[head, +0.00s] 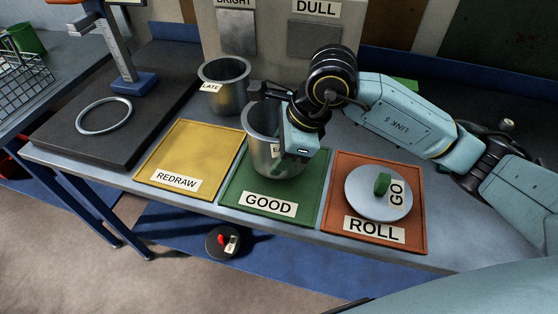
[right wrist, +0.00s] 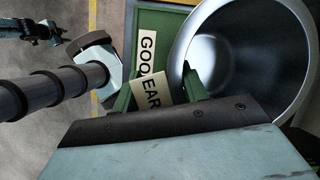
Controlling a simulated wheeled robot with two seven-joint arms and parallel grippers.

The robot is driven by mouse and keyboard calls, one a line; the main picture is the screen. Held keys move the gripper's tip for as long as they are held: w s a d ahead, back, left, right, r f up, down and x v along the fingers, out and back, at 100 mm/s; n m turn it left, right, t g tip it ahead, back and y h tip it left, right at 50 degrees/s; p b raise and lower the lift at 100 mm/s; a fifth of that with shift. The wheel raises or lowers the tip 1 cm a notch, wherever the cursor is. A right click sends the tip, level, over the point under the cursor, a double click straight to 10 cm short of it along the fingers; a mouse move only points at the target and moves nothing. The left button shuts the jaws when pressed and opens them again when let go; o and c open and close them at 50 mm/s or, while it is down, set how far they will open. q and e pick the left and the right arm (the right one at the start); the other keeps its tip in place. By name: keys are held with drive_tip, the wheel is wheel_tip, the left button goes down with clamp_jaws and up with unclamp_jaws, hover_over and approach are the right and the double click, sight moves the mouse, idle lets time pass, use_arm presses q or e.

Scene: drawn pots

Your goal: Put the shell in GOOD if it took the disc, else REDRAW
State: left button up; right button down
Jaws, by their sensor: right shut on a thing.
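The shell is a grey metal cup (head: 262,152) with a partly hidden label, of which "EAR" shows in the right wrist view (right wrist: 152,95). My right gripper (head: 275,125) is shut on its wall, and the cup is upright over the green GOOD tray (head: 231,195). I cannot tell whether its base touches the tray. The inside that shows in the right wrist view looks empty. The yellow REDRAW tray (head: 190,150) is bare. A grey disc (head: 362,200) with a green handle and a "GO" label lies on the orange ROLL tray (head: 338,225). A dark shape, perhaps my left gripper, is small at the wrist view's upper left.
A second metal cup labelled LATE (head: 226,92) stands behind the trays. A dark disc (head: 224,241) with a red handle lies low, below the bench front. A metal ring (head: 104,116) lies on a dark slab at left, by a gauge stand (head: 120,60). BRIGHT and DULL plates stand behind.

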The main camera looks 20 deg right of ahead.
wheel_tip(320, 180, down, 3)
drive_tip(key=shift+r, duration=0.1)
drive_tip(key=c, duration=0.8)
unclamp_jaws()
drive_tip(key=shift+o, duration=0.2)
drive_tip(key=v, duration=1.2)
